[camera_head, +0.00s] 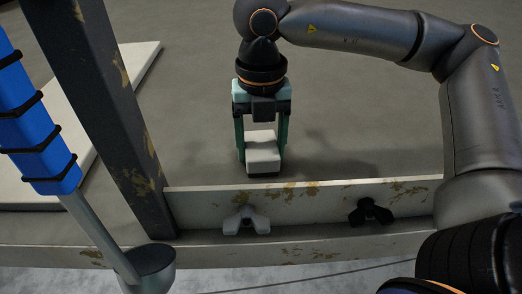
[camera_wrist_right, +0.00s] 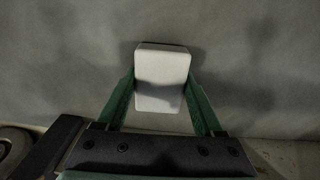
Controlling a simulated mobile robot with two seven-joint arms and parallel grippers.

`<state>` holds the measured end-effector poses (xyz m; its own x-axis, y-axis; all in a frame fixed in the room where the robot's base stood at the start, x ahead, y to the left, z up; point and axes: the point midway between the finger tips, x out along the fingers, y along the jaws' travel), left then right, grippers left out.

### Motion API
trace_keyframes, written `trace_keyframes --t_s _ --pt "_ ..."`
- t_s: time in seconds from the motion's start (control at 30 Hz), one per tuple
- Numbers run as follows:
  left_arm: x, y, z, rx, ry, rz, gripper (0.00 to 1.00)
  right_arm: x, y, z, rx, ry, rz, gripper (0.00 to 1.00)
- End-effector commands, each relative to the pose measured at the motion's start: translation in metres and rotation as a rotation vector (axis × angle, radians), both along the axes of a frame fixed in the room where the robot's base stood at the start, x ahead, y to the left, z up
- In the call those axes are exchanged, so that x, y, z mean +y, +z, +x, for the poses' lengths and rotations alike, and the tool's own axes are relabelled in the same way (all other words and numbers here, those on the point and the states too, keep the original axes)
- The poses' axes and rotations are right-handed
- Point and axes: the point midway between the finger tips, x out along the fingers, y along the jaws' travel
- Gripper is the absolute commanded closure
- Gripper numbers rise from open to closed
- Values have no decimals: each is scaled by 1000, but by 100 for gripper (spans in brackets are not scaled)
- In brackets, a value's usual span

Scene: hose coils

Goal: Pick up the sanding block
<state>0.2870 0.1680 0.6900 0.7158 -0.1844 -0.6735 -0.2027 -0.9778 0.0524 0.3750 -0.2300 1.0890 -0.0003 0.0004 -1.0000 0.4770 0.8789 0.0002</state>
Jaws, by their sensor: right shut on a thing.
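The sanding block (camera_head: 263,158) is a small white block with a darker underside, in the middle of the head view, just behind a pale rail. My right gripper (camera_head: 262,143) comes down on it from above, with one green finger on each side, and is shut on it. In the right wrist view the white block (camera_wrist_right: 162,80) sits between the tips of the two green fingers (camera_wrist_right: 160,98). I cannot tell whether its underside touches the grey surface. My left gripper is not in view.
A pale rail with worn paint (camera_head: 310,205) runs in front of the block and carries a white hook (camera_head: 246,221) and a black hook (camera_head: 370,213). A dark post (camera_head: 105,100) stands left. A blue banded cylinder (camera_head: 35,125) hangs at far left. The grey surface around the block is clear.

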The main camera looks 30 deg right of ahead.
Motion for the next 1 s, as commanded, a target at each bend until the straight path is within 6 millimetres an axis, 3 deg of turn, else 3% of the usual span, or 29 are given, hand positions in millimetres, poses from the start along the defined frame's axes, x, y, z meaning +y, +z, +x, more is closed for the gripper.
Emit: trace_keyframes --t_s 0.27,0.7,1.0 --pt "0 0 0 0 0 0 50 0 7 1 -3 0 1 90" --pt "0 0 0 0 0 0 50 1 87 1 -2 1 1 90" --pt "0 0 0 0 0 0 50 0 101 0 -1 1 0 90"
